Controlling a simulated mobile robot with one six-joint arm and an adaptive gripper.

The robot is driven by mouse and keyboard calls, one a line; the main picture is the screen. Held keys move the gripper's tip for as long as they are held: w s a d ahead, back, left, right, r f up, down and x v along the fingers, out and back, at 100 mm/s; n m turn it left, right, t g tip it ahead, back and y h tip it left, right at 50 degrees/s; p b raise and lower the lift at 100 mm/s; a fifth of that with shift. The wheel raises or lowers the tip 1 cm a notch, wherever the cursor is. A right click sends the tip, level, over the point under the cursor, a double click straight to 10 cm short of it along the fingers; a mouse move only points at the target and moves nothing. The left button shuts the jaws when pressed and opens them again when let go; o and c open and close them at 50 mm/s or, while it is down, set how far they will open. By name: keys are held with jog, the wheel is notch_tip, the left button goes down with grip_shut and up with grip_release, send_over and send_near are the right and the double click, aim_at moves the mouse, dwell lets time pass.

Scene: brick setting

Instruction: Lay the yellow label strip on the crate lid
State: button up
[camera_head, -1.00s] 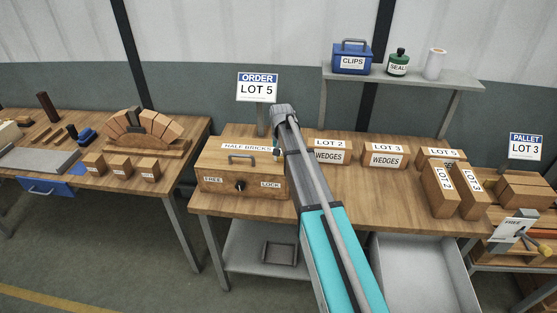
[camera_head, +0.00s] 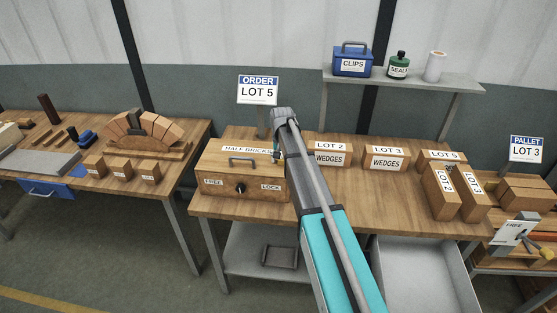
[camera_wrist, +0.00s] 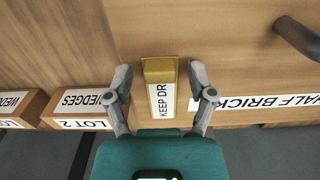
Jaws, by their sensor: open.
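The yellow label strip (camera_wrist: 149,95), with a white face reading "KEEP DR", lies between my fingers in the wrist view. The crate (camera_head: 222,186) has a wooden lid (camera_wrist: 235,75) with a dark handle and a "HALF BRICKS" label. The strip is over the lid, near the edge by the lot boxes. I cannot tell whether it rests flat. My gripper (camera_wrist: 160,72) is open, a finger on each side of the strip, with small gaps visible. In the head view my arm hides most of the gripper and the strip.
Lot 2 (camera_head: 329,160) and Lot 3 (camera_head: 386,163) wedge boxes stand right of the crate on the bench (camera_head: 365,196). More lot boxes stand at the right end. An order sign (camera_head: 258,91) reads "LOT 5".

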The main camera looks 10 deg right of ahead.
jog(key=shift+r, duration=0.2)
notch_tip(320, 180, up, 12)
jog(key=p, duration=1.2)
dwell(0.6)
jog(key=shift+s, duration=0.1)
jog(key=s+n, duration=0.3)
jog(key=s, duration=2.6)
jog(key=shift+a+n, duration=0.3)
jog(key=shift+a, duration=0.15)
jog(key=shift+s+f, duration=0.1)
notch_tip(320, 180, down, 11)
jog(key=b, duration=1.1)
